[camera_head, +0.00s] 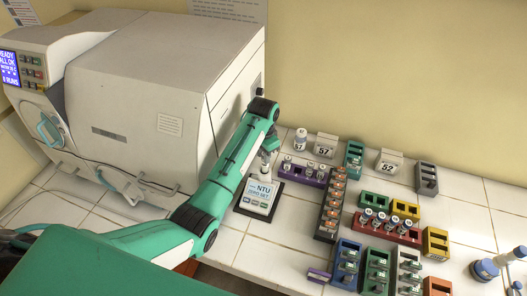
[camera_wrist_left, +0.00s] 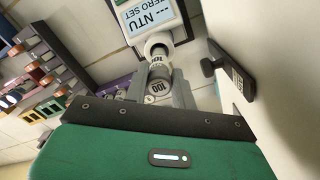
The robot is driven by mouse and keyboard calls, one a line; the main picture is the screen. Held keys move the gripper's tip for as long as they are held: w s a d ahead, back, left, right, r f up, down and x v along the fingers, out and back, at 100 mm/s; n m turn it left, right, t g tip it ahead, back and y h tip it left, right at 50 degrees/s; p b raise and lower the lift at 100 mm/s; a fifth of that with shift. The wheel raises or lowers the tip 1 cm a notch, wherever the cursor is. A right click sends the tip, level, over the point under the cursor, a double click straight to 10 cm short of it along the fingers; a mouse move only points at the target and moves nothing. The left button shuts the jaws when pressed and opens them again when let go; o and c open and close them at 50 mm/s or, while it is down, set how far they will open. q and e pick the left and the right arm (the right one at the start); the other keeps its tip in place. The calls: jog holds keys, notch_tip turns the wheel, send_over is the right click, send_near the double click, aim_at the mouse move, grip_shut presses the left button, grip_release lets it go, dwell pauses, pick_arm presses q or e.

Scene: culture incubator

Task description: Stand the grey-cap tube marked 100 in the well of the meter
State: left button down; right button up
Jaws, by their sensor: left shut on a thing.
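The meter (camera_head: 258,196) lies on the tiled bench with "NTU ZERO SET" on its screen. In the left wrist view the meter (camera_wrist_left: 150,14) is at the top, with its round pale well (camera_wrist_left: 158,40) facing my gripper. My left gripper (camera_head: 266,156) is at the meter's far end, and in the left wrist view (camera_wrist_left: 158,72) its fingers are shut on the tube marked 100 (camera_wrist_left: 157,88). The tube is in line with the well and close to it; whether its lower end is inside is unclear. My right gripper is out of view.
A large incubator (camera_head: 160,85) stands left of my arm. A purple rack (camera_head: 303,172), an orange-and-black rack (camera_head: 331,205) and several coloured racks with tubes fill the bench right of the meter. A dark bracket (camera_wrist_left: 231,76) is near the gripper's right.

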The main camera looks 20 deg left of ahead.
aim_at(264, 172)
pick_arm(q)
jog(key=shift+f+b, duration=0.35)
jog(key=shift+f, duration=1)
jog(key=shift+f+b, duration=0.55)
jog(key=shift+f, duration=1.05)
jog(key=shift+f, duration=0.1)
jog(key=c, duration=1.1)
grip_release()
